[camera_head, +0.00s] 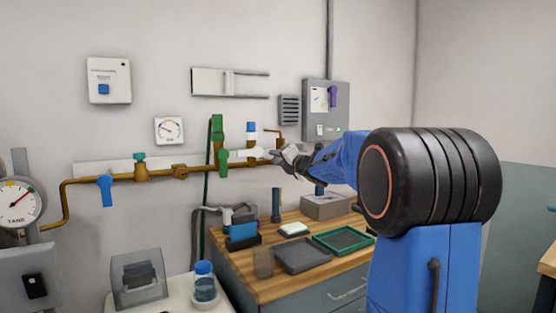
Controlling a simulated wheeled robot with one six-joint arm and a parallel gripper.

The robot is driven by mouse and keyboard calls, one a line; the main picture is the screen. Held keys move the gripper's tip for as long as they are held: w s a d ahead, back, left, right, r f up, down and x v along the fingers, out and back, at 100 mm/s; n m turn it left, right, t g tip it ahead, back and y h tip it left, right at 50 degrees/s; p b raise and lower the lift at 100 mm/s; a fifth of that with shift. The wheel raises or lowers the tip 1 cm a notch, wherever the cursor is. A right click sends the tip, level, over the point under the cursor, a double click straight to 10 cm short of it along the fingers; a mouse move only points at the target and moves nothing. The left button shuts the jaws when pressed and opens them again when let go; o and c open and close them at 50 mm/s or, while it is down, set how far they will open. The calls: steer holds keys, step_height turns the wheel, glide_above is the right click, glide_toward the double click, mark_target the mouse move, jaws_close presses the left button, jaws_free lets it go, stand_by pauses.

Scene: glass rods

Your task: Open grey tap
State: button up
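A brass pipe with several valves runs along the back wall. A pale grey-white lever (245,154) lies roughly level on this pipe, just right of the green valve; it looks like the grey tap, but I cannot be sure. My gripper (276,155) is at the right end of this lever, reaching in from the right. Its fingers are small and dark here, and I cannot tell whether they touch the lever or are open or shut. My arm hides part of the wall and pipe to the right.
Near it on the pipe are a green valve (219,128), a blue-capped fitting (251,127) and, farther left, a blue lever (106,189). Below stands a wooden bench (263,282) with trays and a grey box (327,207). A blue-lidded jar (204,284) stands on a white surface.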

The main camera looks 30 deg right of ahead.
stand_by(0.3)
steer(key=s, duration=1.7)
steer(key=shift+s+d, duration=0.2)
steer(key=shift+d, duration=0.1)
steer(key=shift+c, duration=0.5)
